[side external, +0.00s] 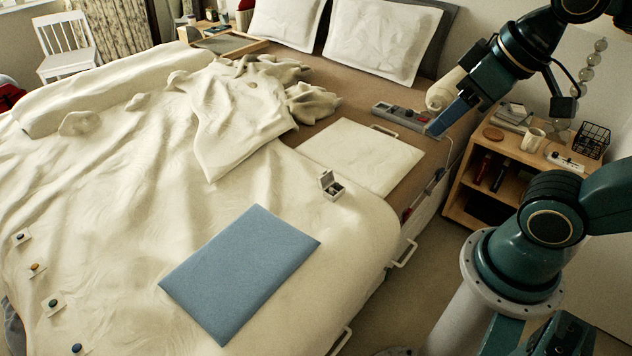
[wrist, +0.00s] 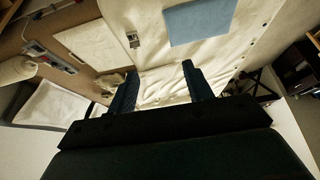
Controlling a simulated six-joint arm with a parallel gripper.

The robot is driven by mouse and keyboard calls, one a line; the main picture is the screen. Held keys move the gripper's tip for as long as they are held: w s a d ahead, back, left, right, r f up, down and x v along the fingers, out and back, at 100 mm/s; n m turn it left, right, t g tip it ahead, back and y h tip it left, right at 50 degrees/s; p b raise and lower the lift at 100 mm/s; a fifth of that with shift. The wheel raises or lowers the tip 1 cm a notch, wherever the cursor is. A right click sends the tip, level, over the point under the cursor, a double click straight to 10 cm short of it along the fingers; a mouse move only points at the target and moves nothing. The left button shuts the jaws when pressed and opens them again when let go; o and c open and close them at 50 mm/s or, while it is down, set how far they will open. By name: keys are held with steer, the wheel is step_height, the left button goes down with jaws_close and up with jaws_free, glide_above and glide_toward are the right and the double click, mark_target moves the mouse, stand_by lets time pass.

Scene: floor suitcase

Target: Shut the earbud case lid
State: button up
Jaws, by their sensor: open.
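The earbud case (side external: 332,187) is a small light box on the cream bedding, near the bed's right side in the side view. Its lid stands up, open, and dark contents show inside. It also shows as a small box in the wrist view (wrist: 134,40), above and between the picture's left edge and my fingers. My gripper (side external: 436,133) is high at the upper right in the side view, well apart from the case. In the wrist view my gripper (wrist: 158,80) has its two blue fingers spread apart with nothing between them.
A blue mat (side external: 240,270) lies in front of the case, and a cream board (side external: 360,157) lies behind it. A grey power strip (side external: 402,116) is near my gripper. A wooden nightstand (side external: 520,180) holds a cup and other items. Bedding around the case is clear.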

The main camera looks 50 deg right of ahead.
steer(key=o, duration=0.4)
steer(key=shift+w, duration=0.1)
steer(key=shift+c, duration=0.2)
steer(key=shift+o, duration=0.8)
steer(key=shift+w+r, duration=0.15)
steer(key=shift+w, duration=0.05)
steer(key=g, duration=0.6)
glide_above(325, 178)
step_height(325, 178, down, 27)
steer(key=shift+a+f, duration=0.1)
steer(key=shift+f, duration=0.1)
step_height(325, 178, down, 14)
steer(key=shift+r, duration=0.15)
